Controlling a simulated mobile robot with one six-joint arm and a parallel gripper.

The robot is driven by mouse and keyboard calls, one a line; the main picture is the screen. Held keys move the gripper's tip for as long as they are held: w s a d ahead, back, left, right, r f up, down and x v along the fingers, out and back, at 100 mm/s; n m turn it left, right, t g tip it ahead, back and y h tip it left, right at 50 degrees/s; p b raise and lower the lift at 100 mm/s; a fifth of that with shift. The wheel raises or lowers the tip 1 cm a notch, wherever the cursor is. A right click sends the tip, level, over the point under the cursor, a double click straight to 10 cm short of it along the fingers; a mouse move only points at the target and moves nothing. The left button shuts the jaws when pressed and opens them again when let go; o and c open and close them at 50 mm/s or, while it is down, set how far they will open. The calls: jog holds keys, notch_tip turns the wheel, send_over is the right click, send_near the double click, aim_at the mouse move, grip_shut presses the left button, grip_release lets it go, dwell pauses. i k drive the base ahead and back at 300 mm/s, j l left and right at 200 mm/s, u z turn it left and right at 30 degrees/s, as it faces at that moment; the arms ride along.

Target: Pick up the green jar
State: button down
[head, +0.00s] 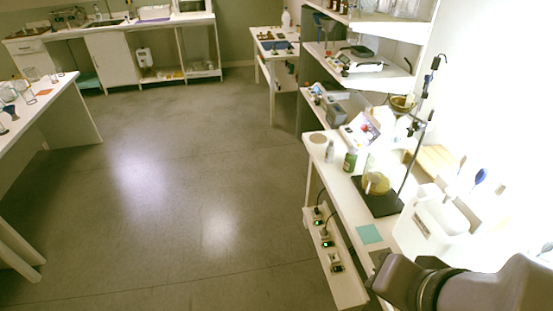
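A small green jar (350,160) with a pale label stands upright on the white bench (345,196) at the right of the head view. A pale bottle (330,151) stands just left of it. A flask with yellowish contents (377,183) stands to its right on a dark stand base. My arm enters at the lower right. My gripper (381,264) is at the bench's near edge, well in front of the jar and apart from it. Its fingers are mostly hidden by the wrist, so its opening does not show.
A teal square (369,234) lies on the bench between my gripper and the jar. A white container (431,225) and a stand rod (411,157) are on the right. Shelves (375,75) rise behind. The floor (180,190) at left is clear.

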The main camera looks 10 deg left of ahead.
aim_at(351, 157)
jog(key=i+j+z, duration=0.3)
jog(key=i+j, duration=0.2)
jog(key=j, duration=0.25)
jog(key=i+j+z, duration=0.15)
jog(key=j, duration=0.25)
jog(key=i+j+z, duration=0.15)
jog(key=j, duration=0.3)
jog(key=i+j+z, duration=0.1)
jog(key=i+j, duration=0.2)
jog(key=j, duration=0.2)
jog(key=i+j+z, duration=0.15)
jog(key=j, duration=0.3)
jog(key=i+j+z, duration=0.15)
jog(key=j, duration=0.35)
jog(key=i+j+z, duration=0.15)
jog(key=j, duration=0.35)
jog(key=i+j, duration=0.15)
jog(key=i, duration=0.3)
